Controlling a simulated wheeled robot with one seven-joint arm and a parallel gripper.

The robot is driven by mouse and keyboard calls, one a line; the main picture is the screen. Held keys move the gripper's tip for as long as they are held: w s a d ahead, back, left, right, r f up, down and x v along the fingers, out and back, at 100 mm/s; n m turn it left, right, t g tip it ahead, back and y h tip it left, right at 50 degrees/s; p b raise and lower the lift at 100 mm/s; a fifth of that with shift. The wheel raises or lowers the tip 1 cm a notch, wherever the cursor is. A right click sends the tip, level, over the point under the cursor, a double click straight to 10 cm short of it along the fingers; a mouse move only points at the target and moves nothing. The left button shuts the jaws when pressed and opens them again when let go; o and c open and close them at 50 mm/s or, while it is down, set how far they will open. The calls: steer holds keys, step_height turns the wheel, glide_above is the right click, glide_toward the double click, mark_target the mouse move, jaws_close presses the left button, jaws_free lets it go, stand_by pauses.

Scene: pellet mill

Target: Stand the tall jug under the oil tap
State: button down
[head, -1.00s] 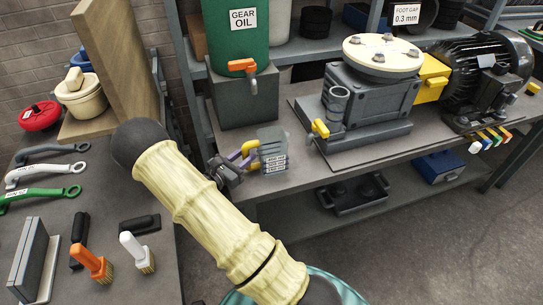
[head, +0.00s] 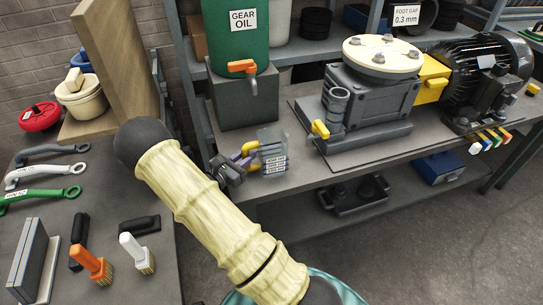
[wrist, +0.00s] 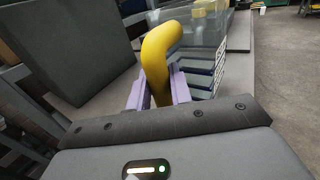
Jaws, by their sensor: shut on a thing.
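The tall jug (head: 272,152) is clear grey with label bands on its side and a yellow handle (wrist: 158,55). My gripper (head: 240,158) has its purple fingers shut on the yellow handle, one finger on each side in the wrist view. The jug is upright at the left end of the bench, in front of the gear oil drum (head: 235,45). I cannot tell whether its base touches the bench. The oil tap (head: 243,68), with an orange lever and grey spout, is on the drum's front, behind and to the left of the jug.
The drum stands on a dark block (head: 245,103). The gearbox (head: 368,100) with a yellow-handled fitting is right of the jug. A side table (head: 120,200) with wrenches and brushes is at the left. A narrow strip of bench is bare before the block.

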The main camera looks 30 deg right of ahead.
steer(key=shift+r+p, duration=2.7)
steer(key=shift+r, duration=0.85)
steer(key=shift+w+f, duration=0.1)
